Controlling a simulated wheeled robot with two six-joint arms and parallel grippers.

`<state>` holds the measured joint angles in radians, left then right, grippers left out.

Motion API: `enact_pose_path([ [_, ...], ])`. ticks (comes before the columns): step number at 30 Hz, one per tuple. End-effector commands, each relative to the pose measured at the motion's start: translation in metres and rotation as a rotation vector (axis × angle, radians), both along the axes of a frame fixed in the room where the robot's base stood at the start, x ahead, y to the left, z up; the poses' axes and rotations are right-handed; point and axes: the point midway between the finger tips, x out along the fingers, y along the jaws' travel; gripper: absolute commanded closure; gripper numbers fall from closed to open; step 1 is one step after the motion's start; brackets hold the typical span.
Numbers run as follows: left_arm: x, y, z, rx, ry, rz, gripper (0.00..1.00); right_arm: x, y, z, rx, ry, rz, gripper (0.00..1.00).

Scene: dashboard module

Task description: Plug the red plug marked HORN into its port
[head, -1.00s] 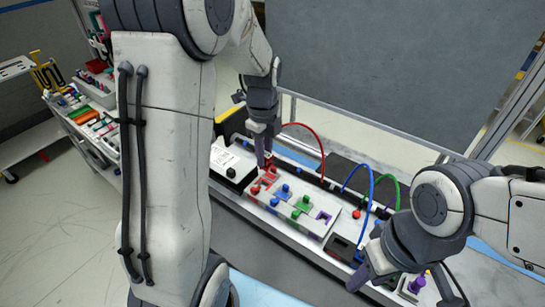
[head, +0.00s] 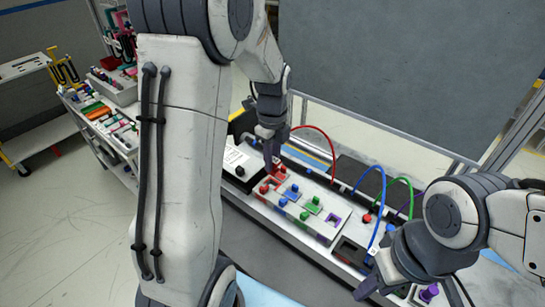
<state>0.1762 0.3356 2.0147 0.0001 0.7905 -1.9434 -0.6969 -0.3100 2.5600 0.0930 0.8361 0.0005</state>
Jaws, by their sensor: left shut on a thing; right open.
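My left gripper (head: 271,160) is above the red port area (head: 277,179) at the left end of the white port panel (head: 317,226). It is shut on the red plug, which is mostly hidden by the fingers. A red cable (head: 322,137) arcs from behind this gripper down to the back of the module. The HORN marking is too small to read. I cannot tell whether the plug touches its port. My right gripper (head: 367,287) is open near the panel's right end, beside a dark recess.
Blue (head: 384,202) and green (head: 405,181) cables arc over the right part of the module. Blue (head: 292,190) and green (head: 312,205) pieces sit on the panel. A shelf with loose parts (head: 100,112) stands at left. A grey screen (head: 400,75) stands behind.

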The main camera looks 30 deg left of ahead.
Motion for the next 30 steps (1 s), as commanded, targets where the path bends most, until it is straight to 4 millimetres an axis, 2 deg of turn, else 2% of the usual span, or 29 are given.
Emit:
enact_pose_path([
  [1,0.000,0.000,-0.010,0.000,0.001,0.000,1.00,0.000,0.000,-0.008,0.000,0.000,-0.001,0.57],
  [3,0.000,0.000,-0.016,0.000,0.001,0.000,1.00,0.000,0.000,-0.012,0.000,0.000,-0.001,0.57],
  [9,0.000,0.000,-0.028,0.000,0.001,0.000,1.00,0.000,0.000,-0.020,0.000,0.000,-0.002,0.57],
  [30,0.000,0.000,-0.028,0.000,0.001,0.000,1.00,0.000,0.000,-0.018,0.000,0.000,-0.002,0.57],
])
